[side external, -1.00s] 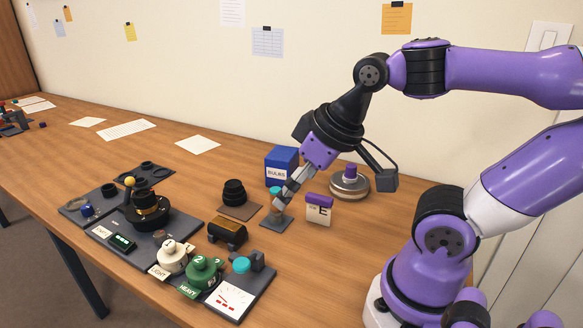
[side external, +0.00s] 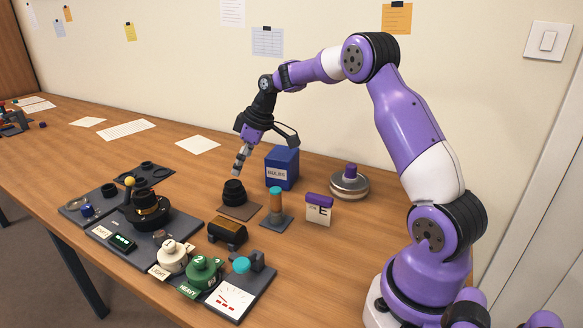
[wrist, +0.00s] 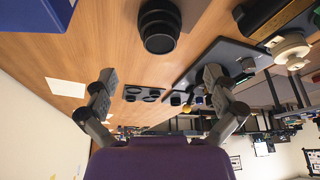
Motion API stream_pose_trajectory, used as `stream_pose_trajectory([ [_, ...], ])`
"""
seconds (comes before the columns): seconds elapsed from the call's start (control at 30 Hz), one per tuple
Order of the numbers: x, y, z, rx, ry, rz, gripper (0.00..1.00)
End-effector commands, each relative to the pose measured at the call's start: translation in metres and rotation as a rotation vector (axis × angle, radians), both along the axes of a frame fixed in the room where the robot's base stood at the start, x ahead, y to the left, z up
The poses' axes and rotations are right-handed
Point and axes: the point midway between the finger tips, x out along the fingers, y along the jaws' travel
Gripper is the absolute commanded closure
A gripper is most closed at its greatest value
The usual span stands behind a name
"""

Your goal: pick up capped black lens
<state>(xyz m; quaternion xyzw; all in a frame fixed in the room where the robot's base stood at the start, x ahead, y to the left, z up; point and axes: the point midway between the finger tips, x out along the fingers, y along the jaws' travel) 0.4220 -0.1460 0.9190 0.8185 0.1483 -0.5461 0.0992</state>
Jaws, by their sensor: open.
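In the wrist view the black lens (wrist: 159,27) shows at the top centre, beyond the gap between the fingers. My gripper (side external: 240,162) is above the lens and close to it in the side view. In the wrist view my gripper (wrist: 157,85) has its two grey fingers spread wide with nothing between them. I cannot tell the exact height of the fingertips over the lens.
The blue BULBS box (side external: 282,167) stands close behind and right of the lens. A dark barrel-shaped part (side external: 227,233) lies in front. A dark tray with a ringed black part (side external: 147,210) is at left.

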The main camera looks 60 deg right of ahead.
Motion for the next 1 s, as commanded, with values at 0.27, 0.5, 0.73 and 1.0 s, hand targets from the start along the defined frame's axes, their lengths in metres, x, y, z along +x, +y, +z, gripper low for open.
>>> stream_pose_trajectory([
  [0.27, 0.013, 0.006, -0.035, 0.0, 0.002, 0.0, 0.0],
  [0.5, 0.026, 0.01, -0.066, 0.002, 0.004, 0.001, 0.0],
  [0.73, 0.033, 0.013, -0.084, 0.0, 0.002, -0.002, 0.0],
  [1.0, 0.033, 0.013, -0.083, 0.0, 0.001, -0.002, 0.5],
])
